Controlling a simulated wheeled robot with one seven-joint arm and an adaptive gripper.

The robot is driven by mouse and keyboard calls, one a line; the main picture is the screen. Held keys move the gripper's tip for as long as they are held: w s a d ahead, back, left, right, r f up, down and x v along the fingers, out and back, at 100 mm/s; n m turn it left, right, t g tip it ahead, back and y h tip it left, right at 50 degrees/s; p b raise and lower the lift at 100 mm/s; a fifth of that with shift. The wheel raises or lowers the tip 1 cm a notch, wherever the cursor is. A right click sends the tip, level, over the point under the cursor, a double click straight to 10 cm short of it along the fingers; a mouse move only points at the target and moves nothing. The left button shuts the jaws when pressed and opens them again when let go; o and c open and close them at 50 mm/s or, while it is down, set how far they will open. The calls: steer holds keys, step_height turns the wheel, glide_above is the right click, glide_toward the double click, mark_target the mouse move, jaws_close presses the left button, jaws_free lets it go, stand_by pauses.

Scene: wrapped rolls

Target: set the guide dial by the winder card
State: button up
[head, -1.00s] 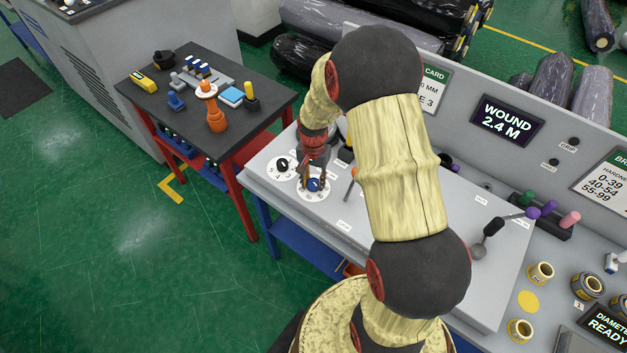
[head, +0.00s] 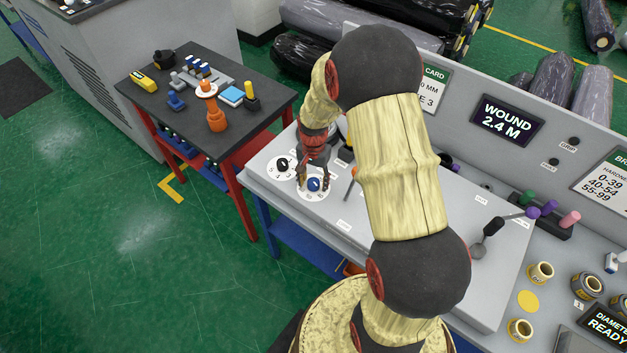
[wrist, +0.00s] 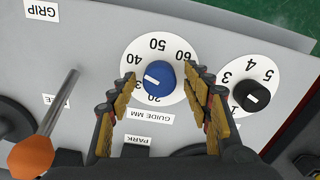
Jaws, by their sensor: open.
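The guide dial (wrist: 157,44) is a white disc with a blue knob (wrist: 158,75), labelled GUIDE MM in the wrist view. Figures 20, 40, 50 and 60 are readable; the space between 20 and 40 is partly behind a finger. The knob's white mark points to that left side, between 20 and 40. My gripper (wrist: 160,82) is open, one finger on each side of the knob; contact is unclear. In the head view my gripper (head: 313,181) stands over the knob. The winder card (head: 434,90) is partly behind my arm; only "CARD", "0 MM" and "E 3" show.
A black-knobbed dial (wrist: 256,96) numbered up to 5 sits close to the right finger. An orange-tipped lever (wrist: 45,130) stands at left. The screen (head: 507,119) reads WOUND 2.4 M. A dark side table (head: 133,88) with tools stands left of the panel.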

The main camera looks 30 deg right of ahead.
mark_target(313, 181)
step_height(313, 181, up, 12)
stand_by(0.6)
stand_by(0.5)
steer(key=s+a+r+n+t+b, duration=0.2)
steer(key=s+a+r+n, duration=0.3)
steer(key=s, duration=0.5)
steer(key=s+a+r+n+t+b, duration=0.3)
steer(key=s+a+r+n, duration=0.3)
steer(key=s+a+r, duration=0.4)
steer(key=shift+s+r+t, duration=0.2)
steer(key=shift+r+t, duration=0.1)
